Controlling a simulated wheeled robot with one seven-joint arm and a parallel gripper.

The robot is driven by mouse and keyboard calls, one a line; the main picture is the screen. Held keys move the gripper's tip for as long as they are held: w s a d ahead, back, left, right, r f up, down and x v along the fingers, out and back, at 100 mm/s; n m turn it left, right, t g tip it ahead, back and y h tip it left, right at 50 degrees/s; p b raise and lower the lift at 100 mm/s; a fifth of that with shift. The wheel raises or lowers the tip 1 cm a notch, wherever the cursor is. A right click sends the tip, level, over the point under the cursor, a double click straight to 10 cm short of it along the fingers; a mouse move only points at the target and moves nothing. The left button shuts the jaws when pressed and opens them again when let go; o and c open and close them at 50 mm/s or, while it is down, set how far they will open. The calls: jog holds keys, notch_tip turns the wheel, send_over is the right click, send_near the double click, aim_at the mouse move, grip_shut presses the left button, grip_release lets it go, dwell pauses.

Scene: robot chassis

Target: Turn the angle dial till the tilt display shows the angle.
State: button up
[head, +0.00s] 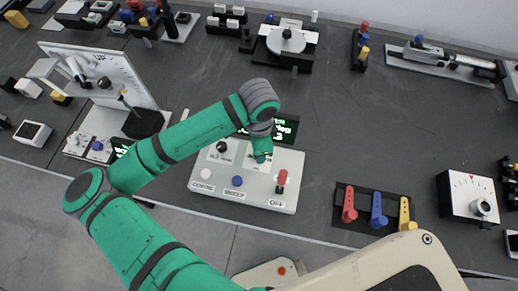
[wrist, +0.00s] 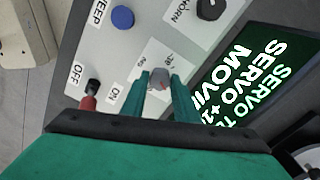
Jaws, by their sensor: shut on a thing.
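The angle dial (wrist: 158,80) is a small grey knob on a pale label with numbers at its sides, on a white control panel (head: 205,171). My gripper (wrist: 159,84) has its green fingers on both sides of this knob, shut on it; in the head view my gripper (head: 262,157) comes down on the panel's upper right. A dark display (wrist: 240,85) beside the panel shows white-green text starting "SERVO" and "MOVI", with "+1" and further characters cut off. In the head view the display (head: 288,127) is partly hidden by my arm.
The panel also carries a black knob (head: 221,147), a blue button (head: 237,181) and a red-topped switch (head: 282,178) by "OFF". Red, blue and yellow levers (head: 376,211) stand to the right. A tall white board (head: 105,75) stands left.

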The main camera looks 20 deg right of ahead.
jog(key=shift+a+m, duration=0.1)
jog(key=shift+m, duration=0.9)
jog(key=o, duration=1.1)
jog(key=shift+c, duration=0.2)
notch_tip(320, 180, up, 11)
jog(key=shift+f, duration=0.1)
